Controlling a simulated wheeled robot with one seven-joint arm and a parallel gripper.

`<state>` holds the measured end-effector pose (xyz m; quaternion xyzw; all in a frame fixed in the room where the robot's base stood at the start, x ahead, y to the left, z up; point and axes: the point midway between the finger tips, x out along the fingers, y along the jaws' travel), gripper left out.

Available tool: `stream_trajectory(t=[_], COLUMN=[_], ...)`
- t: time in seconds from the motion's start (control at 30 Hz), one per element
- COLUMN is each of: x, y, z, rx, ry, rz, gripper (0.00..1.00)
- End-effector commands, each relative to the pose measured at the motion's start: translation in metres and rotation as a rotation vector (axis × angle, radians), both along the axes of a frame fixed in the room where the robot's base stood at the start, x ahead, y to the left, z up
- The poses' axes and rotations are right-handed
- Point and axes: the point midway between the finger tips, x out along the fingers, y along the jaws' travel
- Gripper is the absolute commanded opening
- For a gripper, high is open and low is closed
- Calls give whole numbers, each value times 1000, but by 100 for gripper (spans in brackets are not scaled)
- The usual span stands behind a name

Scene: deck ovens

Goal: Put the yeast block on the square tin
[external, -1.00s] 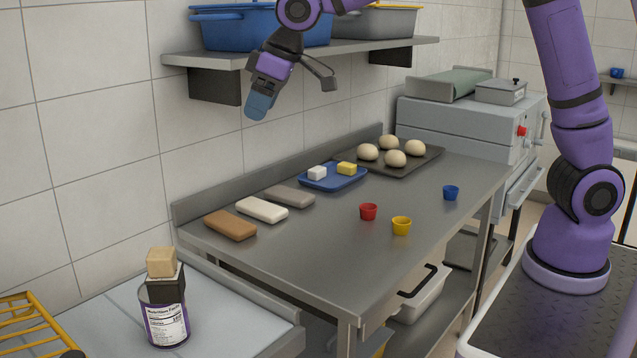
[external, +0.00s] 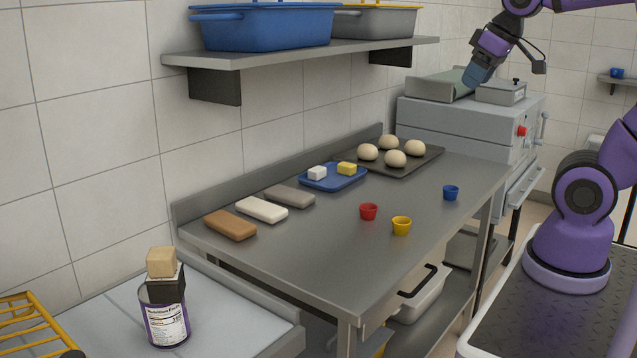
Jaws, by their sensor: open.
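The yeast block, a small beige block (external: 161,262), rests on top of a stack at the lower left. Directly under it is what looks like the square tin (external: 170,289), dark-sided with a pale upper part. That tin stands on a round can (external: 166,320) with a purple and white label. The block sits slightly turned on the stack. My gripper (external: 476,76) is open and high at the upper right, in front of the oven top, far from the stack. I see nothing held in it.
The steel table (external: 310,245) carries brown, white and grey bars, a blue tray (external: 325,187) with two cubes, a dark tray (external: 425,160) of dough balls, and three small cups. A shelf (external: 300,52) with tubs overhangs the back. A lidded grey box (external: 500,92) is on the oven.

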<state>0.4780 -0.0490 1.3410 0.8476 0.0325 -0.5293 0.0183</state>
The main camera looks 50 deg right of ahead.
Motion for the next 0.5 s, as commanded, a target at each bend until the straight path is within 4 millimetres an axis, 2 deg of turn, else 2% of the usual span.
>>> stream_trajectory(t=[0.03,0.1,0.2,0.5], x=[-14,-28,-42,-49], y=[-7,-13,-18,-20], z=[-6,-13,-20,-25], rx=[0,0,0,0], ry=[-5,-7,-8,-7], rz=[-22,-45,-66,-76], gripper=[73,73,73,73])
